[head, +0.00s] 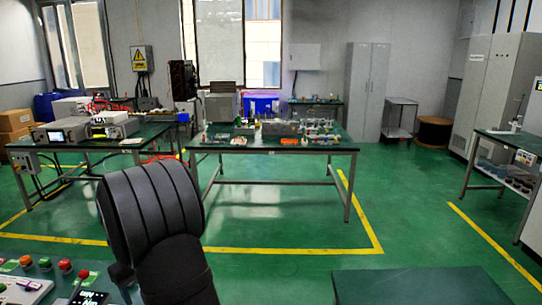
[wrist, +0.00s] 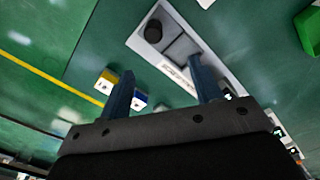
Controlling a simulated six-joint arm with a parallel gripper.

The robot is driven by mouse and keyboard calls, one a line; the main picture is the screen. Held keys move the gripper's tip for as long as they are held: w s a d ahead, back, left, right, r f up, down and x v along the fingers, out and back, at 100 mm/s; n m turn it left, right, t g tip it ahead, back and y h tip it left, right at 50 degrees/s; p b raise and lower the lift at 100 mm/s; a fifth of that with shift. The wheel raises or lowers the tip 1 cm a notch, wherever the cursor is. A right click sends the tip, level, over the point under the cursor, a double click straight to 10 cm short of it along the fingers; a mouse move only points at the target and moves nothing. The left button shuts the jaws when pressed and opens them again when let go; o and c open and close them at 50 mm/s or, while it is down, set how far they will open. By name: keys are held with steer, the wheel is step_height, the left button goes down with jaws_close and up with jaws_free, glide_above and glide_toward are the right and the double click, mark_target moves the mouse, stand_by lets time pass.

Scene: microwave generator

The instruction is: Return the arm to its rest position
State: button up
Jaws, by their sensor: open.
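My gripper (wrist: 160,65) shows in the wrist view, with two dark blue-grey fingers spread apart and a dark body across the bottom. It is open, and nothing shows held between the fingers. It points over a green work surface (wrist: 105,45). A pale grey device (wrist: 152,33) with a black knob lies beyond the fingertips, and the right finger overlaps it in the picture. I cannot tell the height between them. No arm or gripper is visible in the head view.
In the wrist view, a yellow-marked block (wrist: 105,83) and a blue-marked block (wrist: 140,99) lie by the left finger; a green container (wrist: 309,28) is upper right. In the head view, a black chair (head: 155,215) stands in front, with a cluttered workbench (head: 270,148) behind.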

steer(key=w+d+m, duration=0.3)
steer(key=w+d, duration=0.1)
steer(key=d, duration=0.5)
steer(key=w+d+m, duration=0.4)
steer(key=w+d, duration=0.1)
steer(key=d, duration=0.4)
steer(key=w+d+m, duration=0.4)
steer(key=d, duration=0.5)
steer(key=shift+w+f, duration=0.25)
steer(key=shift+w, duration=0.05)
steer(key=shift+a, duration=0.1)
steer(key=s+a+n, duration=0.3)
steer(key=a, duration=0.6)
steer(key=s+a+n, duration=0.4)
steer(key=a, duration=0.6)
steer(key=shift+s+r, duration=0.25)
steer(key=shift+s, duration=0.05)
